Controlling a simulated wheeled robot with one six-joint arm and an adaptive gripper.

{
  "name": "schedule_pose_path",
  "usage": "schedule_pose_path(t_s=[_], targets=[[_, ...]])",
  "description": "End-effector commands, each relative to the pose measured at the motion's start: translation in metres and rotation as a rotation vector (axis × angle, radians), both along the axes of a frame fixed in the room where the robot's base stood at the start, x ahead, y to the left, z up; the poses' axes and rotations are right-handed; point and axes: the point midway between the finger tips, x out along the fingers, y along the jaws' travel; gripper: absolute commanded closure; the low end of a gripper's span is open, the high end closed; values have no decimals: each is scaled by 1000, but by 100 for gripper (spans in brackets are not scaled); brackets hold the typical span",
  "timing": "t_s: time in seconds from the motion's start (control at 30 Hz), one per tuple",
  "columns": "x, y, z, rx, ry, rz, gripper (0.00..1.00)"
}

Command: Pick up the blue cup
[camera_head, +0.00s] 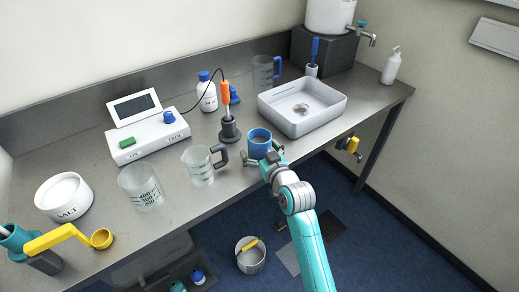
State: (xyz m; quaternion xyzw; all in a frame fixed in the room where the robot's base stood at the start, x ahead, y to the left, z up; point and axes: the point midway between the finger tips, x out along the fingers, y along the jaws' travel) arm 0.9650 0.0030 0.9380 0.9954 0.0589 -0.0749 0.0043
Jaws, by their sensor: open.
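The blue cup (259,145) stands upright on the metal table near its front edge, in the middle of the head view. My gripper (261,157) is at the cup's near side, with its fingers spread apart. One finger shows at the cup's lower left and the other at its right. I cannot tell whether either finger touches the cup. The cup's lower right part is partly hidden by my gripper.
A clear jug with a dark handle (202,165) stands close to the left. A probe on a dark stand (229,130) is behind left. A white basin (302,104) is behind right. A glass beaker (141,187) and salt tub (63,196) stand farther left.

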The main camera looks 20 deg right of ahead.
Motion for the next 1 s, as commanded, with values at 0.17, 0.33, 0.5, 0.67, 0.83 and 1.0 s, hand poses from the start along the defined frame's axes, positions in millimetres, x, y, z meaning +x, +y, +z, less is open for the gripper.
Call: schedule_pose_path(t_s=[0.17,0.33,0.5,0.67,0.83,1.0], targets=[[0,0,0,0,0,0,7],[0,0,0,0,0,0,50],[-1,0,0,0,0,0,91],[0,0,1,0,-1,-1,91],[0,0,9,-1,-4,0,91],[0,0,37,-1,-7,-1,91]])
